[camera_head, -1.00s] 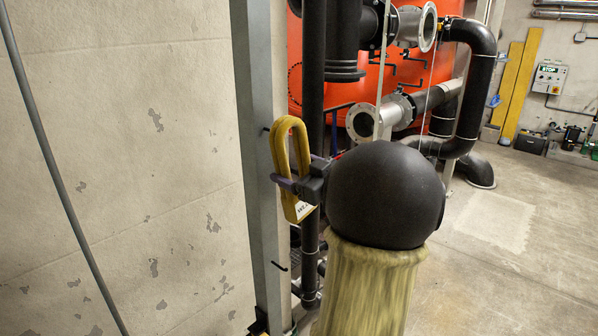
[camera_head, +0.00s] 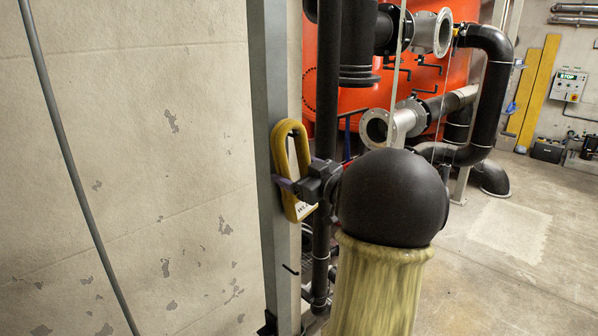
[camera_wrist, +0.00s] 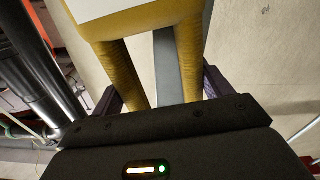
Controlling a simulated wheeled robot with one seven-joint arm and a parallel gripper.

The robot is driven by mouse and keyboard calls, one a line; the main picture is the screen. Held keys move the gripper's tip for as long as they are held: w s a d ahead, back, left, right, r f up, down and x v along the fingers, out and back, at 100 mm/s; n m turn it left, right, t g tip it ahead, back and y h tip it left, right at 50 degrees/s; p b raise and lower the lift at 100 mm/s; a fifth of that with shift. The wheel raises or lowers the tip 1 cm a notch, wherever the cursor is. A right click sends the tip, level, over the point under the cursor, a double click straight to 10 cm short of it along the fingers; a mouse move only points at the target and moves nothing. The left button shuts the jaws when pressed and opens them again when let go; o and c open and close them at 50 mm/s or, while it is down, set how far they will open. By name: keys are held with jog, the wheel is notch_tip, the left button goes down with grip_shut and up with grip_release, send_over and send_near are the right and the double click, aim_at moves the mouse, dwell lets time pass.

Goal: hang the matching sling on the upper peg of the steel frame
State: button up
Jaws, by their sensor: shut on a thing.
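A yellow loop sling (camera_head: 281,140) with a white label hangs upright in my gripper (camera_head: 300,178). The purple fingers are shut on the sling's lower part. In the wrist view its two yellow strands (camera_wrist: 190,60) run between the fingers, with the label (camera_wrist: 100,8) at the top edge. The sling overlaps the grey steel frame post (camera_head: 267,90). The upper peg is not clearly visible; a small dark mark shows inside the loop's top. I cannot tell whether the loop is around the peg. A lower peg (camera_head: 290,269) sticks out of the post, bare.
Black vertical pipes (camera_head: 327,90) stand close to the right of the post. A flanged steel pipe (camera_head: 378,128) and a large orange tank (camera_head: 425,85) are behind. A pale wall (camera_head: 150,130) fills the left. Open floor (camera_head: 500,270) lies to the right.

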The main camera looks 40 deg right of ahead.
jog(key=shift+f, duration=0.2)
dwell(0.6)
jog(key=o, duration=1.4)
jog(key=shift+w, duration=0.1)
jog(key=shift+o, duration=0.2)
jog(key=shift+f, duration=0.15)
jog(key=s+d+b, duration=0.1)
jog(key=s+b, duration=0.5)
jog(key=s, duration=1.1)
jog(key=shift+s+d, duration=0.25)
jog(key=shift+w+f, duration=0.1)
